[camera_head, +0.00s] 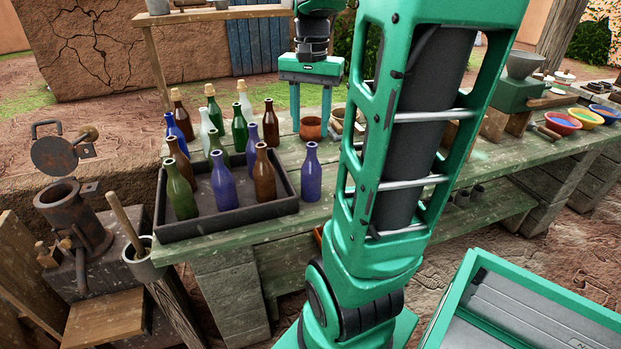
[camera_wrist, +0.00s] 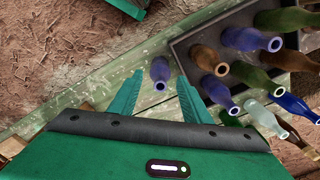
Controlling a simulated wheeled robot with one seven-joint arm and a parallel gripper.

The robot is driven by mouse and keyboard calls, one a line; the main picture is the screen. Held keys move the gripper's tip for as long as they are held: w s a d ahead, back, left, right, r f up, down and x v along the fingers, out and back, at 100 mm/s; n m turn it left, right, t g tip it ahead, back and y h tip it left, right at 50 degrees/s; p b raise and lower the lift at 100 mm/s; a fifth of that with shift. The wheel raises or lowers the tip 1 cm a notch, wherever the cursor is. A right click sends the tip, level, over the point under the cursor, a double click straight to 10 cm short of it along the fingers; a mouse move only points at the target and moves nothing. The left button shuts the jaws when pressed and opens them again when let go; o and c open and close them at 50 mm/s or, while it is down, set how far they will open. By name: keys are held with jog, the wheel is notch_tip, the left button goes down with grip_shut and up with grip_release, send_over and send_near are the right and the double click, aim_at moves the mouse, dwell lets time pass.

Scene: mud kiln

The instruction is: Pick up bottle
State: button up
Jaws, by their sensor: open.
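A lone blue-violet bottle (camera_head: 311,176) stands upright on the green wooden bench, just right of a dark tray. It also shows in the wrist view (camera_wrist: 160,70), roughly in line with the gap between my fingertips. My gripper (camera_head: 311,112) is open and empty, with its fingers pointing down, and appears above the bench and apart from the bottle. In the wrist view its two fingers (camera_wrist: 160,82) spread on either side of the bottle's mouth, with no visible contact. More bottles, green, brown, blue and clear, stand in and behind the tray.
The dark tray (camera_head: 228,218) of several bottles is close on the left. A clay pot (camera_head: 311,128) stands behind the lone bottle. A green weighing-like device (camera_head: 517,92) and coloured bowls (camera_head: 561,123) are at the right. The bench (camera_head: 330,205) around the lone bottle is mostly clear.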

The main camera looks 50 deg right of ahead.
aim_at(312, 144)
jog(key=d, duration=0.1)
jog(key=w+d+m, duration=0.1)
jog(key=d+r, duration=0.1)
jog(key=shift+w+d, duration=0.2)
jog(key=shift+w, duration=0.15)
jog(key=shift+w+d+f+m, duration=0.1)
jog(key=shift+d+m, duration=0.15)
jog(key=shift+m, duration=0.05)
notch_tip(312, 144, down, 10)
jog(key=shift+w+a+f, duration=0.1)
jog(key=shift+a, duration=0.05)
grip_shut()
